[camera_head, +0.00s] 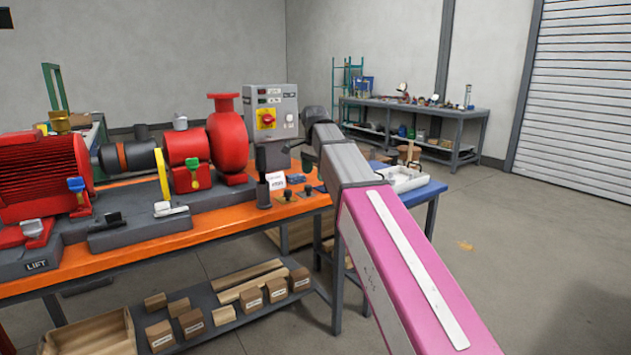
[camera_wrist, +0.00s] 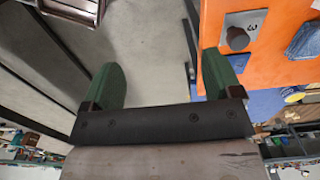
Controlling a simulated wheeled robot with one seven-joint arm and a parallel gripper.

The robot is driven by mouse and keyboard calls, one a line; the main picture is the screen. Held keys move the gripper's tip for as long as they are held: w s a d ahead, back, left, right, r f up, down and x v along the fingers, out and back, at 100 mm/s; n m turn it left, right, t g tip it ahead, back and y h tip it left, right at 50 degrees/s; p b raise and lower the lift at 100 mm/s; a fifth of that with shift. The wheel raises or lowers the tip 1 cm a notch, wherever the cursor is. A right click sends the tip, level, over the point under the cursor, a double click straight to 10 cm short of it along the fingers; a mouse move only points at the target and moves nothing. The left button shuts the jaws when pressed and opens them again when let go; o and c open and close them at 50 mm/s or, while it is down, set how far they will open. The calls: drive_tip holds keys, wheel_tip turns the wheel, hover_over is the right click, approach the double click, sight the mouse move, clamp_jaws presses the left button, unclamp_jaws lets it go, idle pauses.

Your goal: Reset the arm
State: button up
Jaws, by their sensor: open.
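My arm (camera_head: 400,250), pink with a grey upper part, reaches from the lower right of the head view toward the right end of the orange bench. My gripper (camera_wrist: 162,80) shows in the wrist view as two green fingers spread wide apart. Nothing is between the fingers; grey floor shows through the gap. The right finger is close to the edge of the orange bench top (camera_wrist: 265,75) in the picture. In the head view I cannot clearly make out the fingers.
The orange bench (camera_head: 215,225) carries a red pump (camera_head: 230,140), a red motor (camera_head: 40,175) and a grey control box (camera_head: 272,115). A numbered plate with a grey knob (camera_wrist: 238,38) lies near the fingers. A blue table (camera_head: 428,190) stands right.

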drive_tip(key=s+d+f+n, duration=0.2)
drive_tip(key=d+f, duration=0.2)
drive_tip(key=f, duration=0.4)
drive_tip(key=s+d+f+n, duration=0.2)
drive_tip(key=d+f, duration=0.1)
drive_tip(key=f, duration=0.6)
drive_tip(key=s+d+f+n, duration=0.2)
drive_tip(key=s+d+f, duration=0.15)
drive_tip(key=f, duration=0.45)
drive_tip(key=s+d+f+n, duration=0.2)
drive_tip(key=s+d+f, duration=0.2)
drive_tip(key=f, duration=0.4)
drive_tip(key=s+d+f+n, duration=0.3)
drive_tip(key=s+d+f, duration=0.1)
drive_tip(key=s+f, duration=0.3)
drive_tip(key=shift+d+f, duration=0.35)
drive_tip(key=shift+f, duration=0.25)
drive_tip(key=shift+s, duration=0.1)
